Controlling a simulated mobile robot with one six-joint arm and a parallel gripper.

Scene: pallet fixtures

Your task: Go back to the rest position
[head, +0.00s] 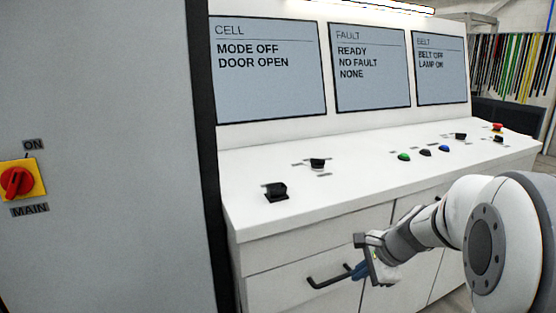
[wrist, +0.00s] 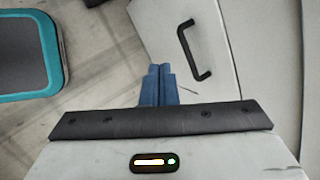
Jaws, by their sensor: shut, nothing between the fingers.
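My gripper (head: 359,271) is in front of the white control desk (head: 250,218), below its top edge, near a black bar handle (head: 328,277) on the desk front. In the wrist view its blue fingers (wrist: 160,70) are together with nothing between them. The handle (wrist: 190,52) shows there up and to the right of the fingertips, apart from them in the picture. The arm reaches in from the right of the head view.
Black switches (head: 276,192) and coloured buttons (head: 404,156) sit on the desk top, with a red button (head: 498,127) at the far end. A grey cabinet (head: 110,120) with a red-yellow main switch (head: 17,181) stands left. A teal-edged dark object (wrist: 25,55) lies left in the wrist view.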

